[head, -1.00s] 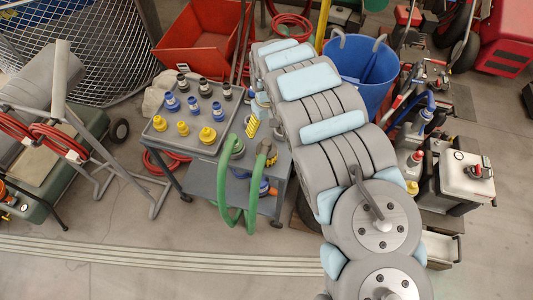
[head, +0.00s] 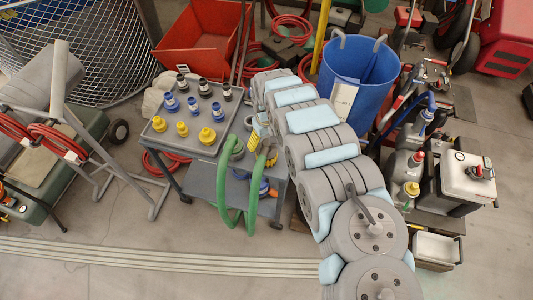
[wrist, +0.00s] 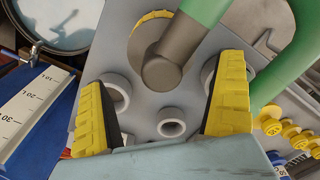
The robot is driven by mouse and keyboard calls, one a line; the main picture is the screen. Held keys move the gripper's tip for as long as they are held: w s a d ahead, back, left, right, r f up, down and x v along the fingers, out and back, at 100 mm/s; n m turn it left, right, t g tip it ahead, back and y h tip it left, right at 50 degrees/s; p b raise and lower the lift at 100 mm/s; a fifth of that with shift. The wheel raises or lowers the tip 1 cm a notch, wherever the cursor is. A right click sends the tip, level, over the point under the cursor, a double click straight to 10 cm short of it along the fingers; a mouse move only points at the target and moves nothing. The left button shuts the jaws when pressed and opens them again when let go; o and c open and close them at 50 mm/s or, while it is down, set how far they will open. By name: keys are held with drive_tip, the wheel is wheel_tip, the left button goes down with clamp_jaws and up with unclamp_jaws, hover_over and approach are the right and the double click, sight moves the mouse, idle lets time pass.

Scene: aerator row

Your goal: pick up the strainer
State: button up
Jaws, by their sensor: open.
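My gripper (wrist: 165,108) is open, its two yellow ridged fingertips wide apart over a grey surface in the wrist view. Between and near the fingers are short grey ring-shaped sockets (wrist: 171,122); nothing is held. Beyond the fingers, the dark grey end (wrist: 172,55) of a green hose (wrist: 282,60) lies in front of a yellow-rimmed disc (wrist: 148,22) and partly hides it. I cannot tell for sure which of these is the strainer. In the head view my gripper (head: 254,140) is at the right side of the grey cart, next to the green hose (head: 224,188).
The cart's top tray (head: 160,143) holds several black, blue and yellow fittings (head: 207,136). A blue tub (head: 358,75) with a white scale stands just beyond my arm. Grey jugs and a boxy unit (head: 467,175) stand at right. The floor in front is clear.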

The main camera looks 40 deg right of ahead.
drive_tip(key=shift+f, duration=0.1)
drive_tip(key=shift+s+a+f+b, duration=0.1)
drive_tip(key=shift+a+f+b, duration=0.1)
drive_tip(key=shift+f, duration=0.7)
drive_tip(key=shift+s+a+f+b, duration=0.1)
drive_tip(key=shift+f+b, duration=0.05)
drive_tip(key=shift+f, duration=0.75)
drive_tip(key=shift+d+f, duration=0.1)
drive_tip(key=shift+f, duration=0.6)
drive_tip(key=c, duration=1.1)
drive_tip(key=shift+r, duration=0.15)
